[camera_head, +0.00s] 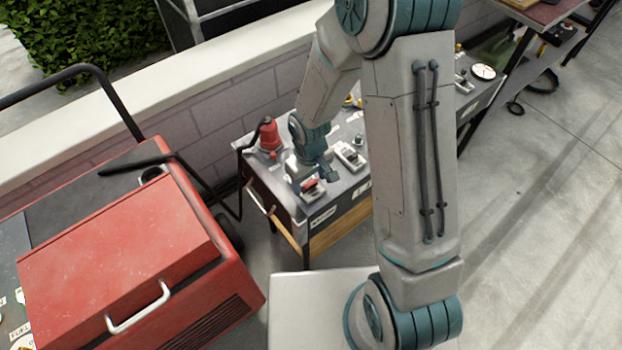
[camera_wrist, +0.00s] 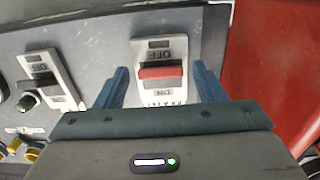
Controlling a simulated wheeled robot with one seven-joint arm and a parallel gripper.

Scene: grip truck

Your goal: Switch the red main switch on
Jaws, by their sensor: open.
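The red main switch (camera_wrist: 162,76) sits on a pale plate with upside-down OFF and ON lettering, on a grey panel. In the wrist view, the OFF side is above the red rocker and the ON side is below it. Its on or off position is hard to tell. My gripper (camera_wrist: 161,68) is open, with one blue finger on each side of the switch plate. I cannot tell whether they touch it. In the head view, the switch (camera_head: 309,186) shows small at the panel's front corner, with my gripper (camera_head: 318,172) over it, partly hidden.
A second switch with a dark rocker (camera_wrist: 43,82) is left of the red one in the wrist view. A red part (camera_head: 270,136) stands on the panel's left. A red cart (camera_head: 120,260) is nearby at left. A brick wall (camera_head: 225,105) runs behind.

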